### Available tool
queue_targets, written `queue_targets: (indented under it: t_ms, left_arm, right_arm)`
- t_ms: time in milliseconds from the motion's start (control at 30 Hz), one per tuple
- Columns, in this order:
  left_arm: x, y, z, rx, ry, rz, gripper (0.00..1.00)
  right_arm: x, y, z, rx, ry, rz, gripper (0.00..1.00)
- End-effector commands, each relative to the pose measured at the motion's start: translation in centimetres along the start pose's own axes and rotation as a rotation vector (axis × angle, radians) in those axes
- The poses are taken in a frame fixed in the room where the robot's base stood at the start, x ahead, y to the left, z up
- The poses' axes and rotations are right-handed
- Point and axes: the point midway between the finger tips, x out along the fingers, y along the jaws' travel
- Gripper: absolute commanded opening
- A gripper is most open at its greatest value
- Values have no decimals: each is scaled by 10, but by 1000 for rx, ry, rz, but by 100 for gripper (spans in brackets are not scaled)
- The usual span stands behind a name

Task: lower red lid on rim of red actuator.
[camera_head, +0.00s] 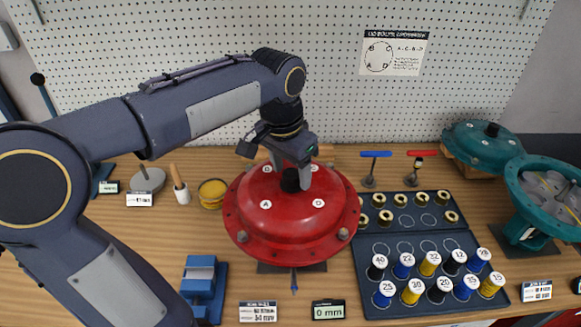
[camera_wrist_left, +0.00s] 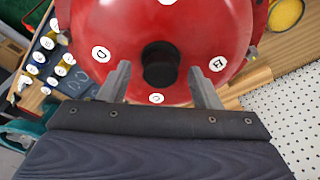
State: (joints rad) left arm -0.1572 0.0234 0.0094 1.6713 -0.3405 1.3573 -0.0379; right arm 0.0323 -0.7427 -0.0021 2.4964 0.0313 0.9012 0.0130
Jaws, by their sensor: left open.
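The red lid (camera_head: 290,222) is a dome with lettered white discs and a black knob (camera_head: 290,180) on top. It sits on the red actuator (camera_head: 292,256), its flange at the actuator's rim; I cannot tell whether any gap is left between them. My left gripper (camera_head: 291,174) is over the lid from behind, its fingers on either side of the knob. In the left wrist view the fingers (camera_wrist_left: 162,88) stand apart with the black knob (camera_wrist_left: 159,63) between and slightly ahead of them, with space on both sides. My right gripper is not in view.
A teal lid (camera_head: 481,143) and teal actuator (camera_head: 545,190) stand at the far right. A blue vise (camera_head: 203,283) is at front left. A pegboard (camera_head: 225,70) closes off the back.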

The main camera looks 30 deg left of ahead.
Motion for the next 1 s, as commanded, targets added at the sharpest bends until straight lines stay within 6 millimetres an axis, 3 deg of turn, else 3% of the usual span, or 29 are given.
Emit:
queue_targets:
  t_ms: [233, 633, 1000]
  left_arm:
    - [-8, 0, 0, 0, -3, 0, 58]
    - [-70, 0, -1, 0, 0, 0, 58]
    - [-78, 0, 0, 0, -1, 0, 58]
  right_arm:
    - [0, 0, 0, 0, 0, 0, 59]
    - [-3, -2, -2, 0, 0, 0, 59]
    - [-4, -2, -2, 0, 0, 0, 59]
